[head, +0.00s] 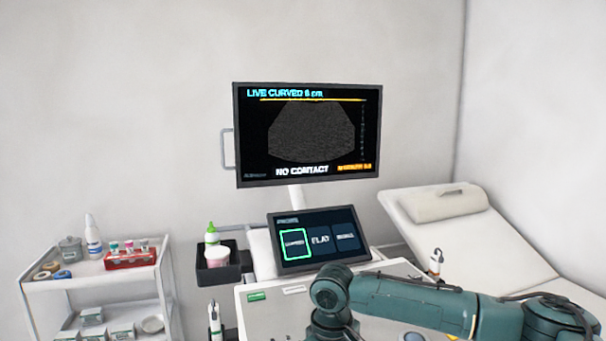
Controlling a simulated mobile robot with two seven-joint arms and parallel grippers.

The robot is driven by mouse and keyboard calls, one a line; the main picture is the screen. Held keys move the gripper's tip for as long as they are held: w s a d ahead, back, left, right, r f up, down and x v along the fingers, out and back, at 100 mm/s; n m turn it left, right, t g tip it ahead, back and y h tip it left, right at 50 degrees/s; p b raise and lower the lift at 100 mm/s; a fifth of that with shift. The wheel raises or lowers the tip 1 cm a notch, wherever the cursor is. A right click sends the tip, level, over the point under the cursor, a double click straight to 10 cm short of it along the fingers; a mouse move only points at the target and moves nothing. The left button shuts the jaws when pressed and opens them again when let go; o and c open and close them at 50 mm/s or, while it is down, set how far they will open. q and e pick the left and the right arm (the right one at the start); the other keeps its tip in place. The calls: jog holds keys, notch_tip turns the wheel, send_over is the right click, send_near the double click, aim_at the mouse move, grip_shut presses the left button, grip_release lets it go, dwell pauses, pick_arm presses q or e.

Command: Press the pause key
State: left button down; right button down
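An ultrasound monitor (308,185) reads "LIVE CURVED 6 cm" and "NO CONTACT". Below it, a tilted touch screen (318,257) shows a row of 3 tiles, the left one outlined in green; one reads "FLAT". The light console (262,318) lies in front, with a small green marking and a white label near its back edge. I cannot make out a pause key; much of the console is behind my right arm or below the picture. My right arm crosses the lower right, but its gripper is out of view. My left gripper is not in view.
A white cart (92,278) at left carries bottles, a red rack and tape rolls. A dark holder (222,270) with a green-capped bottle is beside the touch screen. Probes stand at both console sides. An exam couch (480,245) is at right.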

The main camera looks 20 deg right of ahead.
jog(key=shift+f, duration=0.8)
dwell(3.4)
jog(key=shift+r, duration=3.55)
jog(key=s+r, duration=0.6)
jog(key=s, duration=0.2)
